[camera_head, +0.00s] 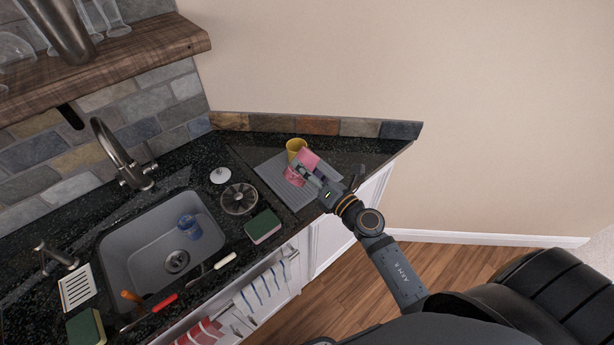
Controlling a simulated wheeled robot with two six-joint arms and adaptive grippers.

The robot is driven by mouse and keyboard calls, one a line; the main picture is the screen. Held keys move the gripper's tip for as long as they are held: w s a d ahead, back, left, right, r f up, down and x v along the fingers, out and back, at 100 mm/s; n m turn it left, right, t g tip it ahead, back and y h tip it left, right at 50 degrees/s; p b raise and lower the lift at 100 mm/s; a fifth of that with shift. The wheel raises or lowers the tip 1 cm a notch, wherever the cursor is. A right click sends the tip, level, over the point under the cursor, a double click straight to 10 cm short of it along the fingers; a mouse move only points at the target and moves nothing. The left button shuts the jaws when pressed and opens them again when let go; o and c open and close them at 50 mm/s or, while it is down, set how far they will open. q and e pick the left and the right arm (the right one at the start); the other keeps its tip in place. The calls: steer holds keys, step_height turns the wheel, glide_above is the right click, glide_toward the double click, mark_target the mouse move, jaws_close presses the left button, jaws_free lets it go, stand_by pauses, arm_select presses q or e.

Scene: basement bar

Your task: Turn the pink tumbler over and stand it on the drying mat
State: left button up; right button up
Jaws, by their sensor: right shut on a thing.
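The pink tumbler (309,158) is at the grey ridged drying mat (272,168), on the counter right of the sink. My right gripper (307,171) reaches in from the lower right and is shut on the tumbler. The fingers cover part of it; pink shows above them and a darker pink patch below. I cannot tell clearly which end of the tumbler is up, or whether it touches the mat. My left gripper is out of view.
A yellow cup (295,147) stands close behind the tumbler. Left of the mat are a strainer (239,198), a white round lid (220,175) and a green sponge (263,227). A blue cup (190,227) lies in the sink (130,262). The mat's left front is bare.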

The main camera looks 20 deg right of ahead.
steer(key=n+b, duration=0.2)
steer(key=n, duration=0.1)
steer(key=n+y+b, duration=0.1)
steer(key=n+b, duration=0.1)
steer(key=n, duration=0.1)
steer(key=f+n+b, duration=0.1)
steer(key=n+b, duration=0.1)
steer(key=n, duration=0.2)
steer(key=shift+w+a+g, duration=0.1)
steer(key=shift+w+g, duration=0.1)
steer(key=shift+g, duration=0.2)
steer(key=w+f+b, duration=0.1)
steer(key=f+b, duration=0.1)
steer(key=w+f+b, duration=0.2)
steer(key=f+b, duration=0.1)
steer(key=w+f+b, duration=0.1)
steer(key=f+b, duration=0.1)
steer(key=shift+w+f, duration=0.25)
steer(key=shift+w, duration=0.15)
step_height(320, 180, down, 2)
steer(key=shift+a+f+b, duration=0.1)
steer(key=shift+b, duration=0.95)
steer(key=shift+s+f+b, duration=0.1)
steer(key=shift+f+b, duration=0.45)
steer(key=shift+f, duration=0.1)
steer(key=shift+f+b, duration=0.3)
steer(key=shift+f, duration=0.1)
steer(key=o, duration=1.4)
